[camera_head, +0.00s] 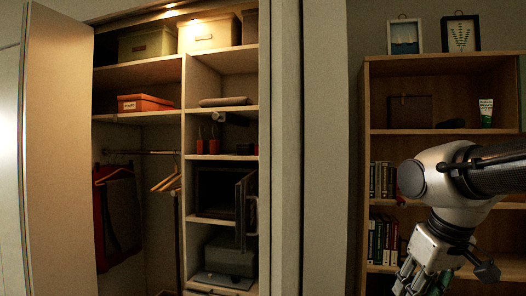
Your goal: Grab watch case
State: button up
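I cannot tell for sure which thing is the watch case. A dark, flat-fronted box (410,112) stands on the upper shelf of the wooden bookcase at the right, and it may be the case. My gripper (418,287) is at the bottom edge of the view, in front of the bookcase and well below that box. Its fingertips are cut off by the frame, so I cannot see whether it is open or shut. My arm hides part of the bookcase's lower shelves.
The bookcase (440,66) also holds a white and green tube (486,112), rows of books (382,180) and two framed pictures on top. At the left, an open closet holds an orange box (145,103), hangers, a small safe with its door ajar (243,208) and a grey box (229,258).

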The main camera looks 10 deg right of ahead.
aim_at(242, 149)
jog(key=i+j+z, duration=0.15)
jog(key=j+z, duration=0.15)
jog(key=z, duration=0.15)
jog(key=j+z, duration=0.4)
jog(key=i+j+z, duration=0.1)
jog(key=j+z, duration=0.15)
jog(key=j, duration=0.65)
jog(key=j+z, duration=0.3)
jog(key=j, duration=0.6)
